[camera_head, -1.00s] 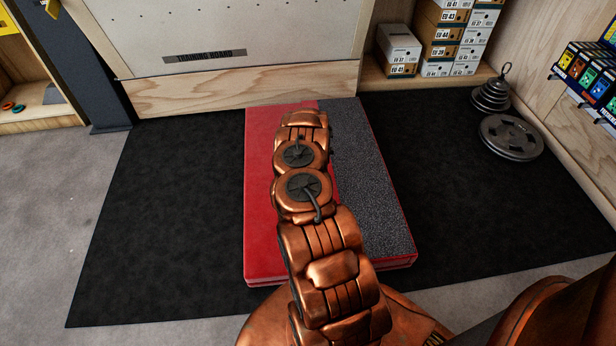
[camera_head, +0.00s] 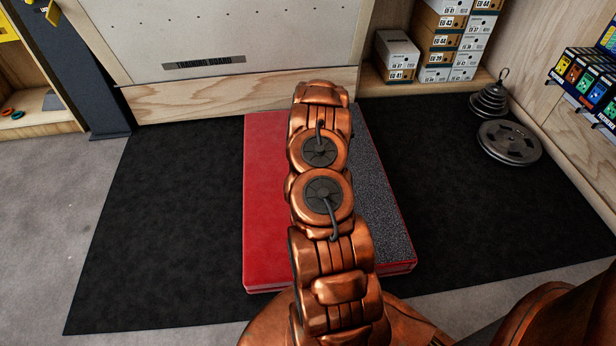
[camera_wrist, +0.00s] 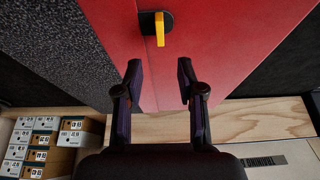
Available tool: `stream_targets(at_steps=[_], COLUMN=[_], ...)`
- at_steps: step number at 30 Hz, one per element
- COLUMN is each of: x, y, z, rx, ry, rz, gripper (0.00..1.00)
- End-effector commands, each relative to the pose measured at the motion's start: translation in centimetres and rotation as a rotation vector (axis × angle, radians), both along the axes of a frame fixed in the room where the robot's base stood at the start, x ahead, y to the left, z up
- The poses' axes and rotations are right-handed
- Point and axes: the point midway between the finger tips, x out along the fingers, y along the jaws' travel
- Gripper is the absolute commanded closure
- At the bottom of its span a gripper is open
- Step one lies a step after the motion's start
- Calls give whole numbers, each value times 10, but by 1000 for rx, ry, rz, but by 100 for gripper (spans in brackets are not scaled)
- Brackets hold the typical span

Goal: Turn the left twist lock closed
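The wrist view shows one twist lock, with a yellow lever (camera_wrist: 160,30) on a dark base (camera_wrist: 148,22), on the red surface of a pad (camera_wrist: 225,45). The lever points along the picture's vertical, slightly tilted if at all. My gripper (camera_wrist: 159,75) is open and empty, its two fingers apart on either side of the lever's line and below it in the picture. In the head view the pad (camera_head: 266,200) lies on the floor, and my arm hides the lock and gripper. I cannot tell from these views whether another lock is present.
A black mat (camera_head: 165,220) surrounds the pad and is clear on the left. A wooden-framed training board (camera_head: 230,35) stands behind it. Shoe boxes (camera_head: 397,55) are stacked at the back right, with weight plates (camera_head: 509,142) and a kettlebell-like stack (camera_head: 489,102) nearby.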

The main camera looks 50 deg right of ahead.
Motion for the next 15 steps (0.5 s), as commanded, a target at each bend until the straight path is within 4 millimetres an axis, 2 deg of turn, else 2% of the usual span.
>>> stream_targets(at_steps=[5, 15], x=[-3, -4], y=[1, 2], z=[8, 9], rx=[-1, 0], ry=[-1, 1], rz=[1, 1], gripper=[61, 61])
